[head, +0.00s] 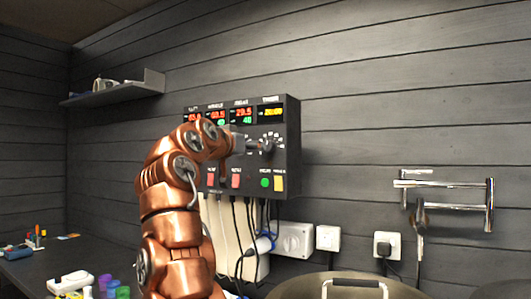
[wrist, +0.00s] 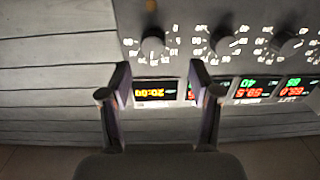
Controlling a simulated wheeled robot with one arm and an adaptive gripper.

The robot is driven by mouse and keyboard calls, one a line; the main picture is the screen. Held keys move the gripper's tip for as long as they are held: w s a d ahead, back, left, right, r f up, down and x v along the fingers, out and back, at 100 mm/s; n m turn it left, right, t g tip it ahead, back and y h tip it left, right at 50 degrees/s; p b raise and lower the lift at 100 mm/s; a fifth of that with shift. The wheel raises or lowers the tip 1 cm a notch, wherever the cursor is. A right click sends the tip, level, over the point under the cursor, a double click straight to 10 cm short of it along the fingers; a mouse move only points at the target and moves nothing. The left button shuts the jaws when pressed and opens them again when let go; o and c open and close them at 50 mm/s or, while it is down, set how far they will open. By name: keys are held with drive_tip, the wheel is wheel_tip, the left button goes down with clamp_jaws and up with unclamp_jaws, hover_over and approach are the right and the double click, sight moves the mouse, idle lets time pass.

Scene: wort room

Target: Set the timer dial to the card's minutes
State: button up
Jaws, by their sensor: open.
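The control box (head: 292,150) hangs on the wall, with rows of displays, dials and buttons. Its rightmost display (head: 271,112) is yellow; upside down in the wrist view, this timer display (wrist: 155,93) appears to read 20:00. The timer dial (head: 268,146) is a dark knob with white marks around it; it also shows in the wrist view (wrist: 153,43). My gripper (wrist: 160,84) is open and empty, its fingers on either side of the timer display in that picture, apart from the dial. In the head view my arm hides the left dials. I see no readable card.
Other dials (wrist: 223,43) sit close beside the timer dial. Buttons (head: 264,182) and hanging cables lie below. A kettle lid (head: 330,282) with a handle is at the bottom, a metal rail (head: 489,205) at right, and a shelf (head: 115,90) at upper left.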

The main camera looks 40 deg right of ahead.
sight(267, 146)
drive_tip(key=shift+m, duration=0.3)
drive_tip(key=p+x, duration=0.1)
drive_tip(key=x, duration=0.1)
drive_tip(key=p+x, duration=0.1)
drive_tip(key=x, duration=0.1)
drive_tip(key=s+p+x, duration=0.1)
drive_tip(key=p+x, duration=0.1)
drive_tip(key=x, duration=0.1)
drive_tip(key=shift+d+r, duration=0.3)
drive_tip(key=shift+r, duration=0.05)
drive_tip(key=shift+w+d+f, duration=0.15)
drive_tip(key=shift+d, duration=0.15)
drive_tip(key=c, duration=1.1)
drive_tip(key=shift+c, duration=0.2)
